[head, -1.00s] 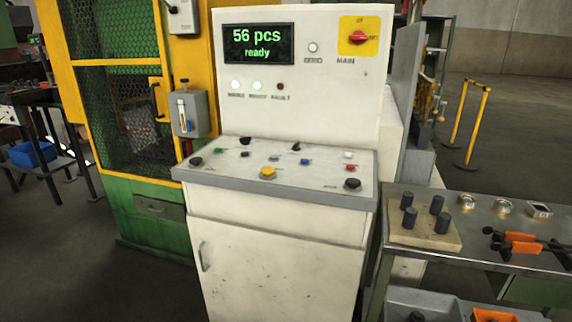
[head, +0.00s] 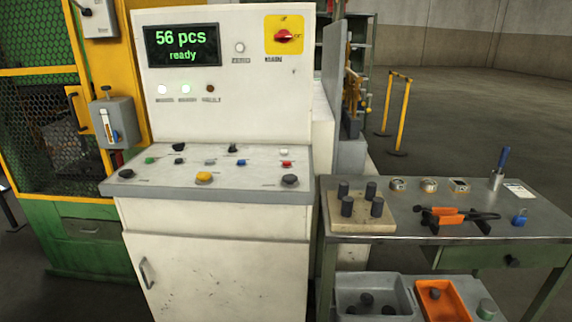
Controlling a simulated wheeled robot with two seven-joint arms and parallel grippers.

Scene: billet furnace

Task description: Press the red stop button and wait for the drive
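The control console (head: 218,190) stands at the centre left of the head view, with a sloping panel of several buttons. A small red button (head: 286,164) sits at the right of the panel, just below a white button (head: 284,152). A yellow button (head: 204,177) and a black one (head: 290,180) are at the front edge. The display (head: 182,46) reads "56 pcs ready". Two lamps (head: 174,89) below it glow, and the fault lamp (head: 208,88) is dark. A red main switch (head: 284,36) is on a yellow plate. Neither of my grippers is in view.
A steel workbench (head: 470,222) stands to the right, with a board of dark cylinders (head: 360,222), orange-handled tongs (head: 446,215) and gauges. Bins (head: 370,288) lie below. A green and yellow caged machine (head: 60,150) is at left. Yellow posts (head: 404,115) stand behind on open floor.

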